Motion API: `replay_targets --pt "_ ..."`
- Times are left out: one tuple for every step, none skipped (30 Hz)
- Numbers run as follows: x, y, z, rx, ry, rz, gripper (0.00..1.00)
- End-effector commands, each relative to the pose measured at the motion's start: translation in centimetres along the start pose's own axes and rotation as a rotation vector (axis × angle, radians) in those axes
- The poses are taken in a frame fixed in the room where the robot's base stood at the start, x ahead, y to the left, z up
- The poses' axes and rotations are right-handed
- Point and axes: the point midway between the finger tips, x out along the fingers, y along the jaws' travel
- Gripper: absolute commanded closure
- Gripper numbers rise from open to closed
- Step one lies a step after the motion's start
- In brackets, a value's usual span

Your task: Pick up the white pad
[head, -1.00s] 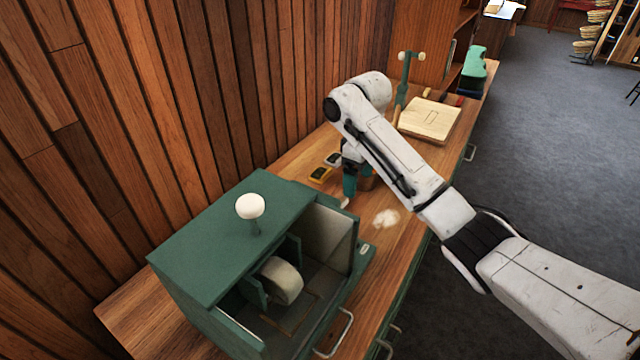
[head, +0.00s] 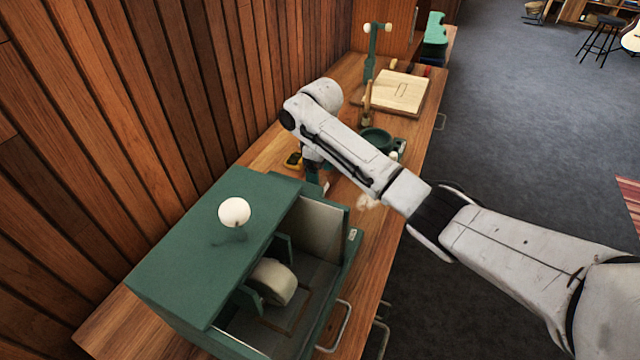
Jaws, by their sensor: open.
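The white pad (head: 366,202) looks like a small, fluffy pale patch on the wooden bench top, right of the green box. My forearm covers part of it in the head view. My gripper (head: 322,186) points down over the bench, left of the pad and close behind the green box. It is small in view and partly hidden by my arm. It is open, apart from the pad, and nothing shows between its fingers.
A green open-sided box (head: 190,250) with a pale wheel (head: 273,281) and a white knob (head: 235,212) stands in front. A yellow-black item (head: 293,160), green dish (head: 378,139) and wooden board (head: 402,94) lie behind. A plank wall (head: 130,120) bounds the left.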

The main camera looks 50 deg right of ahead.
Motion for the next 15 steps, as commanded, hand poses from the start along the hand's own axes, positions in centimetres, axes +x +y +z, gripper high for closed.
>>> replay_targets --pt "0.6 0.0 0.1 0.001 -0.003 -0.002 0.17" --pt "1.0 0.0 0.1 0.001 -0.004 -0.002 0.17" --pt "1.7 0.0 0.1 0.000 -0.004 -0.002 0.17" --pt "2.1 0.0 0.1 0.000 -0.003 -0.002 0.17" --pt "2.4 0.0 0.0 0.000 -0.002 -0.002 0.17" --pt "2.8 -0.1 0.0 0.000 -0.003 -0.002 0.17" --pt "3.0 -0.1 0.1 0.000 -0.003 -0.002 0.17" --pt "3.1 -0.1 0.0 0.000 -0.002 -0.001 0.17" --pt "3.2 -0.1 0.0 -0.001 -0.001 -0.001 0.17" --pt "3.2 0.0 0.0 -0.001 -0.001 -0.001 0.17" --pt "3.2 0.0 0.0 -0.001 0.000 -0.001 0.17" --pt "3.2 0.0 0.0 -0.001 0.000 -0.001 0.17" --pt "3.2 0.0 0.0 -0.001 0.000 -0.001 0.17" --pt "3.2 0.0 0.0 -0.001 0.000 -0.001 0.17" --pt "3.2 0.0 0.0 -0.001 0.000 -0.001 0.17"
